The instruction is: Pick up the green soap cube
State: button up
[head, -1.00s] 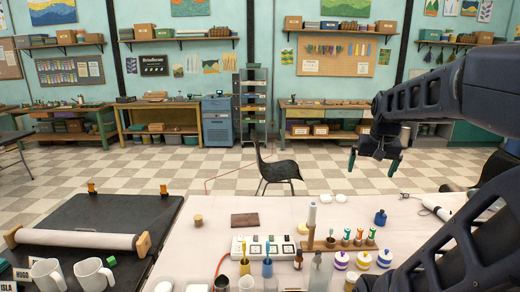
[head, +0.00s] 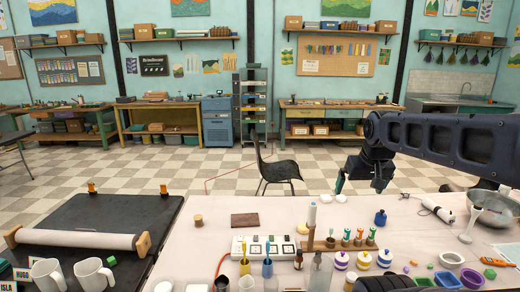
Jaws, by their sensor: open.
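A small green cube (head: 111,261) lies on the dark tabletop at the lower left in the head view, just right of two white mugs. Another small green piece (head: 490,273) lies at the right end of the light table, too small to tell whether it is a cube. My gripper (head: 360,186) is open and empty, fingers pointing down, above the far edge of the light table. It is far to the right of the left green cube, and up and left of the right green piece.
Two white mugs (head: 92,274) and a white roll (head: 75,240) flank the left cube. A power strip (head: 264,247), bottles and jars crowd the light table's middle.

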jog(key=c, duration=1)
jog(key=shift+c, duration=0.2)
jog(key=shift+w+d, duration=0.1)
